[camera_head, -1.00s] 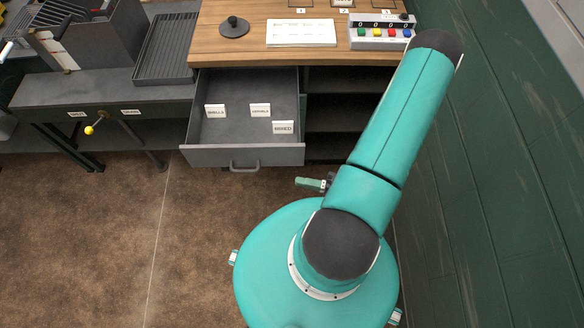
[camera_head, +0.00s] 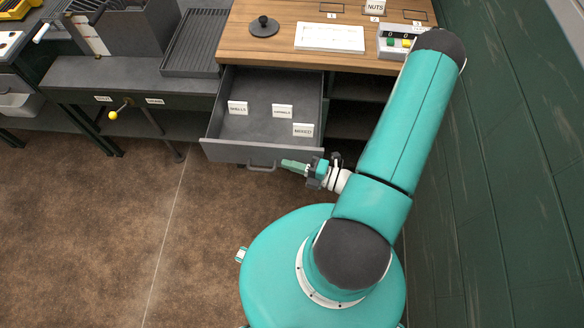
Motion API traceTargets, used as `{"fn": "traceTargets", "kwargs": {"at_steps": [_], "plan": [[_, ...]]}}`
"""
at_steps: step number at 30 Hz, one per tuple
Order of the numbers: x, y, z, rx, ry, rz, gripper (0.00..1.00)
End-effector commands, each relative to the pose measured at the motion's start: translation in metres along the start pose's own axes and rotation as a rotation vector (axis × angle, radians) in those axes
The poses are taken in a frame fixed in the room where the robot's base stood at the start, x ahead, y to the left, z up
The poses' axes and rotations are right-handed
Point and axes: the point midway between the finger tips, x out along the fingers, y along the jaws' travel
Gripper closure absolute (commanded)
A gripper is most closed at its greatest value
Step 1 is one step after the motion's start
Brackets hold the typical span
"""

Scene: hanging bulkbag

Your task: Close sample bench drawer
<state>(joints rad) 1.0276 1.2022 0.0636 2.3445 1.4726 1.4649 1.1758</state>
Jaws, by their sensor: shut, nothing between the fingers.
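The sample bench drawer (camera_head: 233,152) is pulled well out from under the wooden-topped bench (camera_head: 240,48). It is grey, with a bar handle (camera_head: 262,169) on its front and several white label cards standing inside, one reading SHELLS (camera_head: 237,108). My gripper (camera_head: 286,163) is shut and empty. It points left, at the right part of the drawer front, just right of the handle. I cannot tell whether its tip touches the front or is a little short of it.
Open dark shelves (camera_head: 355,118) lie right of the drawer. A green wall (camera_head: 490,200) runs along the right side. A dark side table (camera_head: 130,75) with a ribbed tray (camera_head: 195,42) and a yellow-knobbed lever (camera_head: 113,115) stands left. The brown floor before the drawer is clear.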

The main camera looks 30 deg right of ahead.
Motion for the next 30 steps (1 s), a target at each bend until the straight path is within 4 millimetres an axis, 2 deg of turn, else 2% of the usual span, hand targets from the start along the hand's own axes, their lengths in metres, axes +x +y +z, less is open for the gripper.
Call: {"fn": "traceTargets", "kwargs": {"at_steps": [8, 14, 20, 30], "plan": [[0.0, 0.0, 0.002, -0.001, 0.0, 0.0, 1.0], [0.004, 0.0, 0.019, -0.004, 0.0, 0.0, 1.0], [0.013, 0.0, 0.056, -0.007, -0.001, 0.0, 1.0], [0.036, 0.0, 0.146, -0.007, -0.001, 0.001, 1.0]]}}
